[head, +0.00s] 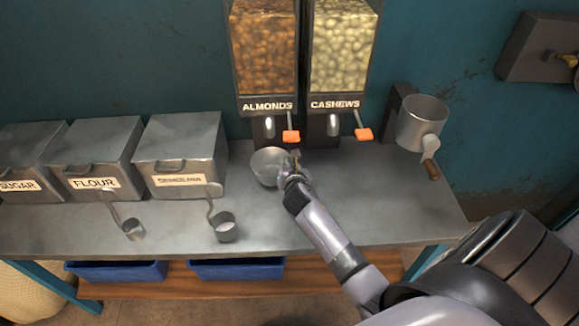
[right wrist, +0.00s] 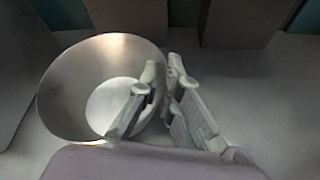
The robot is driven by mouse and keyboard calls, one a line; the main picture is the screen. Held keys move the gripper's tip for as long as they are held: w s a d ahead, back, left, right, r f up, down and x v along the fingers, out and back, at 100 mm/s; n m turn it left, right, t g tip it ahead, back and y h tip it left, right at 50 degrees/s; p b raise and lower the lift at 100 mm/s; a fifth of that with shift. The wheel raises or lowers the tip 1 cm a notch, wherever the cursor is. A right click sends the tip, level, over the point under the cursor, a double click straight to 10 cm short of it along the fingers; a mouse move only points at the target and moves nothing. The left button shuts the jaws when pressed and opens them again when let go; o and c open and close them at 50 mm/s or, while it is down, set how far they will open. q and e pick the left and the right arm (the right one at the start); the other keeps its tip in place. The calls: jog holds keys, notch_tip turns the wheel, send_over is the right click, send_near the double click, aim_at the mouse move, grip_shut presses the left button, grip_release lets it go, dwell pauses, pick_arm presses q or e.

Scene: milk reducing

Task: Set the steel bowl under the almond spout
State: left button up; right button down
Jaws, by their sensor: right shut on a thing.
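The steel bowl (head: 265,168) is upright on the grey counter, in front of and just below the almond spout (head: 269,127). The spout belongs to the dispenser labelled ALMONDS (head: 264,60), which has an orange lever (head: 291,136). My right gripper (head: 294,164) is at the bowl's right side, shut on its rim. In the right wrist view the bowl (right wrist: 75,85) fills the left, with one finger of the gripper (right wrist: 160,92) inside its wall and the other outside. Whether the bowl touches the counter is hard to tell. My left gripper is out of view.
The CASHEWS dispenser (head: 341,60) stands to the right, with its own orange lever (head: 363,134). A metal grinder with a crank (head: 422,122) is at the counter's right. Labelled bins, including FLOUR (head: 95,160), and two scoops (head: 223,227) occupy the left.

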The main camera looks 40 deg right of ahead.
jog(key=shift+f, duration=0.65)
jog(key=c, duration=2.3)
grip_release()
jog(key=shift+f, duration=0.15)
jog(key=o, duration=0.5)
jog(key=shift+r, duration=0.3)
jog(key=p+v, duration=0.1)
jog(key=v, duration=1.1)
